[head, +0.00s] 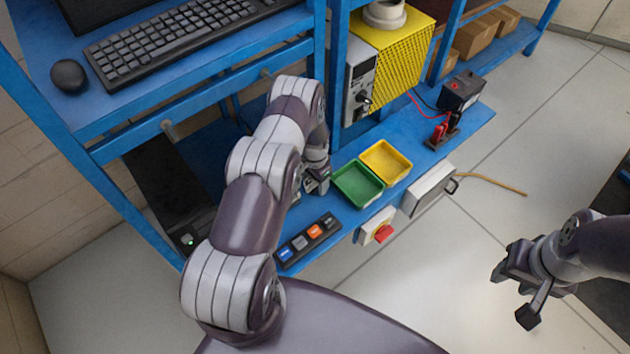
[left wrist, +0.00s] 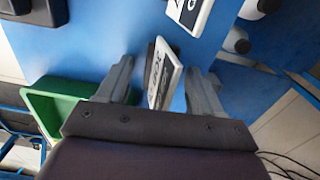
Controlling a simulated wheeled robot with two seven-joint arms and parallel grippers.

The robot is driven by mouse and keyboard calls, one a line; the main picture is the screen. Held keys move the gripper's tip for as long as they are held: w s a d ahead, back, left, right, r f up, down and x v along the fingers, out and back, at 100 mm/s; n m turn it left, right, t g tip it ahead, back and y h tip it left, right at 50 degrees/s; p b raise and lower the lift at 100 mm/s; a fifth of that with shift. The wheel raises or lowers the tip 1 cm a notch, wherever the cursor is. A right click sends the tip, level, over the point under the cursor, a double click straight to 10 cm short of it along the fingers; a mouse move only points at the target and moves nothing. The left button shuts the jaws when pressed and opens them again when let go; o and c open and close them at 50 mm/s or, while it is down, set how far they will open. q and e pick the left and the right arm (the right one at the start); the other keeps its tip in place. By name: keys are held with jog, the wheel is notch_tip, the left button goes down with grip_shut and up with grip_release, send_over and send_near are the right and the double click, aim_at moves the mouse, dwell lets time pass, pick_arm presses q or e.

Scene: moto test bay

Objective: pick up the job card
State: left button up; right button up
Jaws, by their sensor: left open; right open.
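My left gripper (head: 316,184) is over the blue bench, just left of the green tray, pointing down. In the left wrist view my left gripper (left wrist: 160,68) is open. A white card with dark lettering (left wrist: 164,78), likely the job card, shows between its fingers, edge-tilted beside a dark piece. Whether the fingers touch it I cannot tell. A second white lettered piece (left wrist: 188,12) lies at the top of that view. My arm hides the cards in the head view. My right gripper (head: 516,291) is open and empty over the floor at the right.
A green tray (head: 358,186) and a yellow tray (head: 386,162) sit on the bench (head: 470,125). A button strip (head: 308,240) and a red switch box (head: 378,230) are along its front edge. A yellow mesh unit (head: 398,60) stands behind. A keyboard shelf is above left.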

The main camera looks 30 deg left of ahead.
pick_arm(q)
jog(key=c, duration=1.1)
jog(key=shift+c, duration=0.2)
